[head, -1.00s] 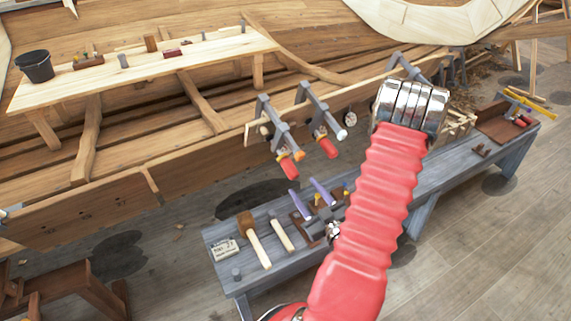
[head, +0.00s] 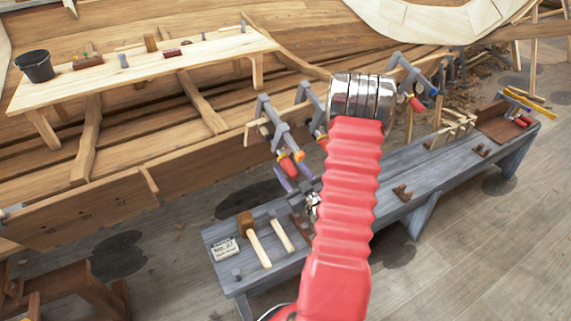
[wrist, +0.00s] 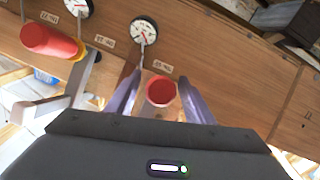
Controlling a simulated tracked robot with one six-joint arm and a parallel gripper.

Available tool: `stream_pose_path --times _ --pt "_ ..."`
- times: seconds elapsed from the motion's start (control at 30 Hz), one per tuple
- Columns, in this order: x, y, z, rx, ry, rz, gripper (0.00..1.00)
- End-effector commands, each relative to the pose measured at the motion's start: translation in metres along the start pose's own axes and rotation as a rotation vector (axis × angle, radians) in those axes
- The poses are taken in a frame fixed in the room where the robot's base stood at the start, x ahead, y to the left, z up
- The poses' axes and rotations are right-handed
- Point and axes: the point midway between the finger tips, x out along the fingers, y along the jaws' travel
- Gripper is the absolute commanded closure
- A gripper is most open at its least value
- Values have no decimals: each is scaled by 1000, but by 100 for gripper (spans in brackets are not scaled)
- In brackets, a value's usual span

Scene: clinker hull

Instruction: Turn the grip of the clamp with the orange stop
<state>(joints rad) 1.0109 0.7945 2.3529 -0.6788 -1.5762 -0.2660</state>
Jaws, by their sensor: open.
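The clamp with the orange stop (head: 299,156) is the leftmost on the hull plank in the head view. Its red grip (head: 288,166) hangs tilted below the clamp's grey frame (head: 269,118). In the wrist view this red grip (wrist: 161,92) shows end-on between the two purple fingers of my gripper (wrist: 159,78), with a gap visible on each side. The orange stop is hidden there. In the head view my gripper (head: 293,180) is just below the grip, its fingers open; my red arm hides part of it.
A neighbouring clamp's red grip with a yellow stop (wrist: 76,48) is close at the left in the wrist view. Dial gauges (wrist: 144,30) sit on the plank. Below, the grey bench (head: 222,262) carries a mallet (head: 246,222) and other tools.

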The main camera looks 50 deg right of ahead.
Motion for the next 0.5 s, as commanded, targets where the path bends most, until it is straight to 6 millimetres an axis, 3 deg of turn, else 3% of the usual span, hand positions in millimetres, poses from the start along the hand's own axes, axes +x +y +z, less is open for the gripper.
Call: stream_pose_path --times 0.2,0.5 --pt "24 0 0 0 0 0 52" --pt "30 0 0 1 -1 0 52"
